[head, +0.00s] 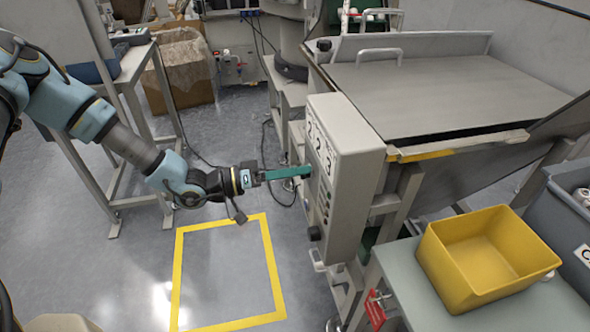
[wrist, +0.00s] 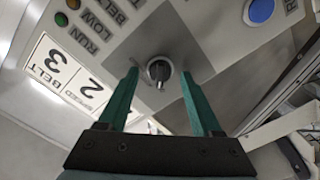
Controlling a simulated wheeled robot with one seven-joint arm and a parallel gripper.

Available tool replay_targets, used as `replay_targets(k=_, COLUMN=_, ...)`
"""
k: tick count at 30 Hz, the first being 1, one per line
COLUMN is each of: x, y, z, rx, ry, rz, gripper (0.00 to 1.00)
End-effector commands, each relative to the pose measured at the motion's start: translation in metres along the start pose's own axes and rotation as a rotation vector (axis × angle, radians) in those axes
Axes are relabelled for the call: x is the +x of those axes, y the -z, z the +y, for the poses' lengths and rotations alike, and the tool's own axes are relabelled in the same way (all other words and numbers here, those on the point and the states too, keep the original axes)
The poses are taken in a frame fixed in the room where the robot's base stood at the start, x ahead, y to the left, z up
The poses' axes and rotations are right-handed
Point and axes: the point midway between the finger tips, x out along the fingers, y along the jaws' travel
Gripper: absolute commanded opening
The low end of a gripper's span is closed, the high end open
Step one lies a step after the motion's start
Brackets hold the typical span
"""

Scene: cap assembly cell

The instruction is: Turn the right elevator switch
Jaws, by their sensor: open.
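My gripper (wrist: 160,76) is open, with one green finger on each side of the switch. I cannot tell whether either finger touches it. In the head view, my gripper (head: 307,170) reaches from the left to the face of the grey control box (head: 346,140). The box face is seen at a steep angle there, and the switch cannot be made out.
A blue button (wrist: 261,11) and labels reading BELT and SPEED (wrist: 62,75) are on the panel. A large grey hopper (head: 430,90) stands behind the box. A yellow bin (head: 485,255) sits on a table at right. Floor inside the yellow outline (head: 228,270) is clear.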

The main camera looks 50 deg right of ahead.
Motion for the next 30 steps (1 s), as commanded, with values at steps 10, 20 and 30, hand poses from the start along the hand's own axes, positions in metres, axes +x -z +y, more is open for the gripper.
replay_targets(k=10, x=-0.0003, y=-0.0001, z=-0.0001, rx=0.0, ry=0.0, rz=0.0, gripper=0.47)
replay_targets(k=20, x=-0.0005, y=-0.0001, z=-0.0002, rx=0.0, ry=0.0, rz=0.0, gripper=0.1)
replay_targets(k=30, x=-0.0006, y=-0.0002, z=-0.0003, rx=0.001, ry=0.001, rz=0.0, gripper=0.0)
